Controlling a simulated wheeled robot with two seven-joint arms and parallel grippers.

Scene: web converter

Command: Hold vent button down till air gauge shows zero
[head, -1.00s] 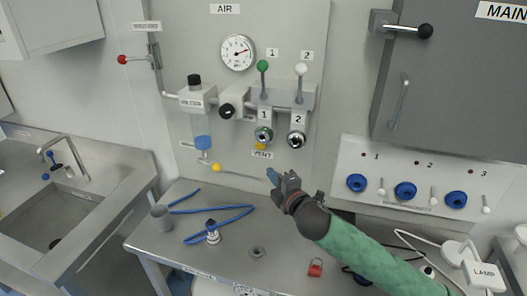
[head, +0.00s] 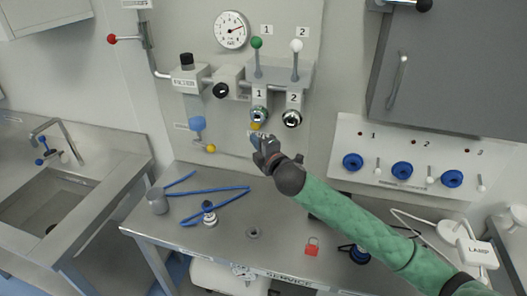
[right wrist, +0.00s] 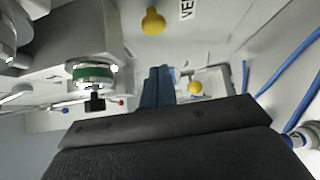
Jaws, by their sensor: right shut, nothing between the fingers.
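The yellow vent button (head: 255,126) sits on the panel below green-ringed regulator 1. In the right wrist view the button (right wrist: 153,22) is at the top, beside a partly visible VENT label (right wrist: 187,8). My right gripper (head: 257,140) is shut and empty, its blue tips just below the button in the head view. In the right wrist view the tips (right wrist: 158,75) show apart from the button; contact is not visible. The air gauge (head: 231,30) is a round white dial; its needle points up and right, the value too small to read. My left gripper is not in view.
Regulators 1 (head: 259,115) and 2 (head: 291,118) hang close above and right of the tips. A yellow-knobbed drain valve (head: 211,148) is to the left. The steel bench below holds a blue hose (head: 220,204), a grey cup (head: 157,200) and a red padlock (head: 312,246).

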